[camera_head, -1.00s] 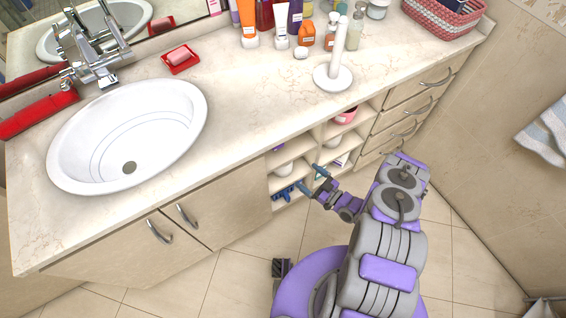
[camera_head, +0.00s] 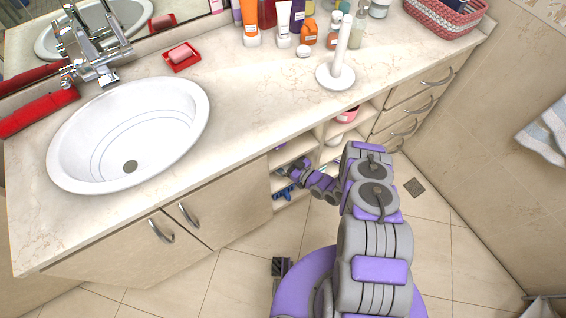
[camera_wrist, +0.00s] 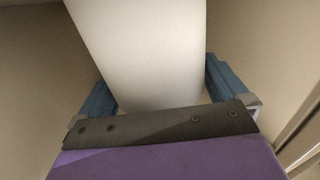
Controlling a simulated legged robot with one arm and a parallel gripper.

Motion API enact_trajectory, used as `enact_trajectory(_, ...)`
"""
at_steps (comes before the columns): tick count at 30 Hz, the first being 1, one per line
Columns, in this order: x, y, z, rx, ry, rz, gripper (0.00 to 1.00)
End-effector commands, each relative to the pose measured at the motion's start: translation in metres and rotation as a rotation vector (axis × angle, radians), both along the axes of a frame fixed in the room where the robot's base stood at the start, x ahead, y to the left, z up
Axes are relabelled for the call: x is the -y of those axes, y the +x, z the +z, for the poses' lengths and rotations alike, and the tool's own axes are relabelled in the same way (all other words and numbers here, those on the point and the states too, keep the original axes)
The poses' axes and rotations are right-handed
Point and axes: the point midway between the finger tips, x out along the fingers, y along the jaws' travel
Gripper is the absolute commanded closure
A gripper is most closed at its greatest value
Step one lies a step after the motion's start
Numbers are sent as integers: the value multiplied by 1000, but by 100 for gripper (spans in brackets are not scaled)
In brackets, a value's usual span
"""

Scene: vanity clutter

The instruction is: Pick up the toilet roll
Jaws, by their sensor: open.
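In the wrist view a large plain white cylinder, which looks like the toilet roll (camera_wrist: 145,45), fills the middle. My gripper (camera_wrist: 156,75) is open, with one blue finger to the left of the roll and one to the right. The roll lies between the fingers; whether either finger touches it I cannot tell. In the head view my arm reaches into the open shelf (camera_head: 292,152) under the counter, and the gripper end is mostly hidden there. The roll cannot be made out in the head view.
Shelf walls (camera_wrist: 42,70) stand close on both sides in the wrist view. The counter (camera_head: 235,95) overhangs the shelf. A blue item (camera_head: 284,193) lies low in the shelf. A white upright holder (camera_head: 340,60) stands on the counter above. Cabinet doors are at left, drawers at right.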

Motion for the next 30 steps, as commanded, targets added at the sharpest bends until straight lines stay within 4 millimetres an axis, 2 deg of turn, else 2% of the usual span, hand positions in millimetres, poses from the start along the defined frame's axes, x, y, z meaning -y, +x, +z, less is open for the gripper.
enact_trajectory(8,-1,3,1,1,3,-2,0)
enact_trajectory(21,-2,3,1,1,2,-1,41)
enact_trajectory(30,-2,3,3,0,2,-1,41)
